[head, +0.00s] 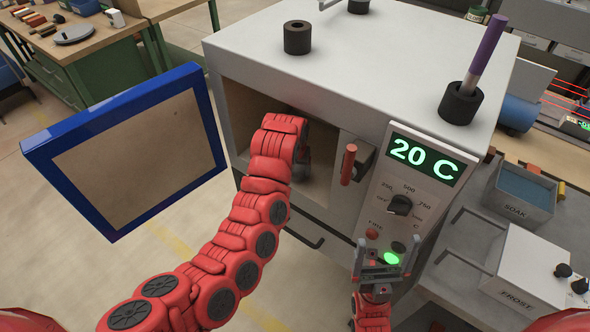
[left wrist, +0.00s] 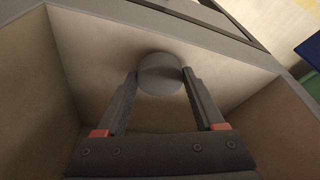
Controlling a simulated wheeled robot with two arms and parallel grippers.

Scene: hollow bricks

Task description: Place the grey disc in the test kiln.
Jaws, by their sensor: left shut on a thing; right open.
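The test kiln (head: 360,75) is a pale grey box whose front chamber is open. Its display (head: 426,158) reads 20 C. My left arm reaches into the chamber, and its gripper is hidden there in the head view. In the left wrist view my left gripper (left wrist: 161,78) is shut on the grey disc (left wrist: 160,66), with a finger on each side. Pale chamber walls surround it. I cannot tell whether the disc touches a chamber surface. My right gripper (head: 386,258) is open and empty, in front of the control panel near a lit green button.
A blue-framed panel (head: 128,104) with a tan face stands out left of the chamber. A red handle (head: 349,164) is at the opening's right. Black hollow cylinders (head: 297,38) stand on the kiln, one holding a purple rod (head: 487,46). SOAK (head: 520,196) and FROST (head: 524,275) boxes are right.

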